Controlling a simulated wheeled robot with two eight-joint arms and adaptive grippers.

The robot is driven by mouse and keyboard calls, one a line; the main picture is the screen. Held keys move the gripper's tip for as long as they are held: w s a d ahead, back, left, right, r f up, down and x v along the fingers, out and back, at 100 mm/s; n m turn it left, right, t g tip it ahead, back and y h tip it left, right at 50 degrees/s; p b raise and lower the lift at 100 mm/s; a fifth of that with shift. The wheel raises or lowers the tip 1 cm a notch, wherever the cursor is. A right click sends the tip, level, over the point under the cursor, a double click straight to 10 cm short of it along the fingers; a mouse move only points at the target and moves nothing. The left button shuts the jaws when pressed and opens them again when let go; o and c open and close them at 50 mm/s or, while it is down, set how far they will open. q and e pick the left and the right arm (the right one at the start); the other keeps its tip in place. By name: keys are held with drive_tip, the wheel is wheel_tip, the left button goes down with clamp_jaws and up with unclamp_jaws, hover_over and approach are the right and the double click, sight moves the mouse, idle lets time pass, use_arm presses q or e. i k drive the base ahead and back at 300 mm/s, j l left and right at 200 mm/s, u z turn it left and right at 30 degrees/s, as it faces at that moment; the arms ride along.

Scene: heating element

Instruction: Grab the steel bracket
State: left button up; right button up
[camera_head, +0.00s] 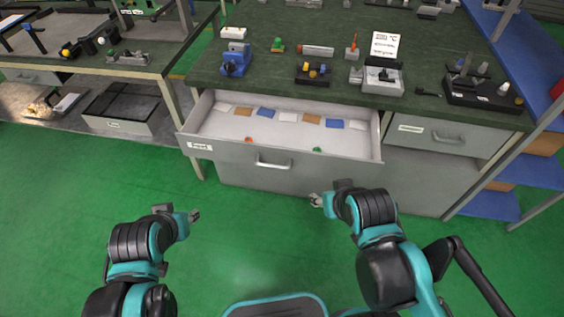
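I cannot pick out the steel bracket with certainty. A grey metal piece (356,75) stands on the dark green bench top at the left end of a grey fixture (383,80). The open drawer (282,164) below holds a row of small white, blue and brown flat pieces, plus a small orange item and a small green item. My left gripper (195,215) is over the green floor, in front of and left of the drawer. My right gripper (316,200) is just in front of the drawer. Both are apart from all objects; their fingers are too small to judge.
The bench top (440,45) carries a blue vise (235,61), a black tray with coloured blocks (313,73) and a black holder (480,92). The pulled-out drawer juts toward me. A second bench (150,65) stands left, a blue shelf rack right. Floor between my arms is clear.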

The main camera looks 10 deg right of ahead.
sight(236, 47)
drive_tip(key=i+j+z, duration=0.3)
drive_tip(key=i, duration=0.2)
drive_tip(key=i+j+z, duration=0.25)
drive_tip(key=i+j, duration=0.2)
